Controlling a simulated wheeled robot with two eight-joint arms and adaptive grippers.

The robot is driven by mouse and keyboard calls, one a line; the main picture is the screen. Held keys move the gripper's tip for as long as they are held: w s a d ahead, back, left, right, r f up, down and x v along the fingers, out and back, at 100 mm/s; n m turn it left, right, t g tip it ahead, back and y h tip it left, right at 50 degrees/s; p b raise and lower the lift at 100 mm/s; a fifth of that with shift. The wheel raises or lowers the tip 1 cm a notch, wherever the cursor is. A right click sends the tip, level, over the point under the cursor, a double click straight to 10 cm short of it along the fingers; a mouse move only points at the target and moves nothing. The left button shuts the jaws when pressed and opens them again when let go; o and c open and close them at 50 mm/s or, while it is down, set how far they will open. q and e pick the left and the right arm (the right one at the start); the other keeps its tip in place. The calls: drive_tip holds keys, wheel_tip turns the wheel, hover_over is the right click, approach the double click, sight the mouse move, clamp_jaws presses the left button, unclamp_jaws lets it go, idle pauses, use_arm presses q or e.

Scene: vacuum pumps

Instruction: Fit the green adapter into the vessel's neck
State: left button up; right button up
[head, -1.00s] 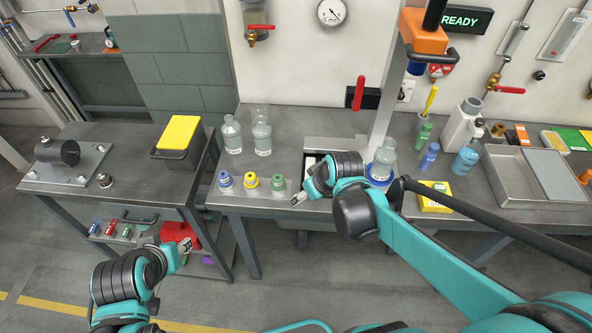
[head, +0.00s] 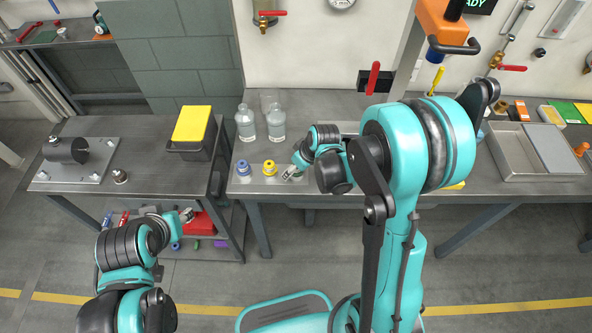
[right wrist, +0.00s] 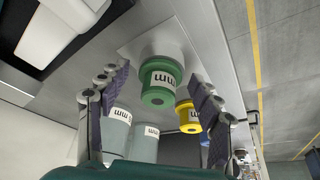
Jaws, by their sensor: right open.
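The green adapter (right wrist: 160,84) stands on a pale plate in the right wrist view, between the two spread fingers of my right gripper (right wrist: 158,92), with no clear contact. In the head view my right gripper (head: 291,174) is at the right end of the adapter row and hides the green adapter. The vessel that stood on a blue ring near the post is hidden behind my right arm. Two clear bottles (head: 245,124) (head: 276,124) stand at the back of the bench. My left gripper (head: 187,214) is by the lower shelf of the side table, too small to read.
A blue adapter (head: 243,169) and a yellow adapter (head: 269,168) stand left of my right gripper. The yellow one (right wrist: 189,117) is close behind a finger in the right wrist view. A metal tray (head: 518,158) lies at the right.

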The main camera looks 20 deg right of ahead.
drive_tip(key=shift+f, duration=0.25)
drive_tip(key=c, duration=1.2)
drive_tip(key=shift+r, duration=0.1)
drive_tip(key=shift+c, duration=0.2)
drive_tip(key=shift+r, duration=0.1)
